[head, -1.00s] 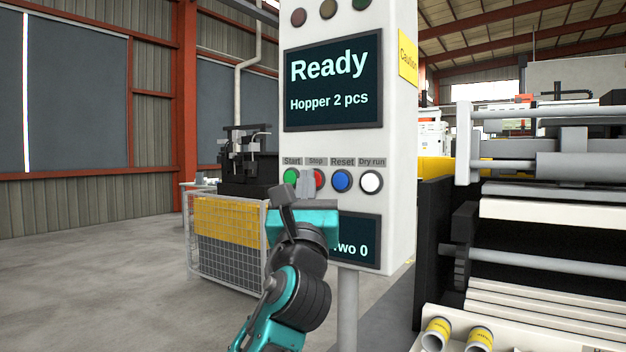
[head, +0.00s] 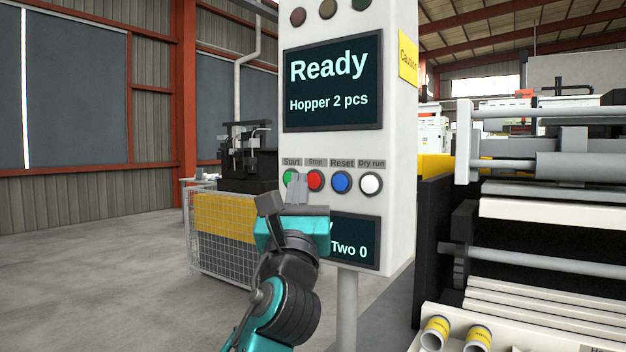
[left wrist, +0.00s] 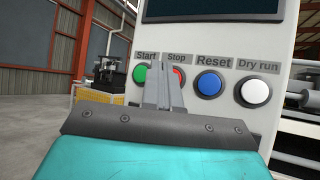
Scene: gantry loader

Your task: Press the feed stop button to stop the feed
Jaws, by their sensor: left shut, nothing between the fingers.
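The red Stop button (head: 315,181) sits on the white control panel (head: 398,200), between the green Start button (head: 290,178) and the blue Reset button (head: 341,181). My left gripper (head: 298,176) is shut and empty. In the head view its tip is in front of the panel, between Start and Stop, covering part of Start. In the left wrist view the shut fingers (left wrist: 162,68) partly hide the Stop button (left wrist: 178,78). I cannot tell whether the tip touches the panel. The upper screen (head: 333,80) reads "Ready" and "Hopper 2 pcs". My right gripper is not in view.
A white Dry run button (head: 371,183) is right of Reset. A lower screen (head: 358,240) is partly hidden by my gripper. A machine with rollers (head: 550,250) stands at the right, a mesh fence (head: 222,255) behind at left. Open floor lies left.

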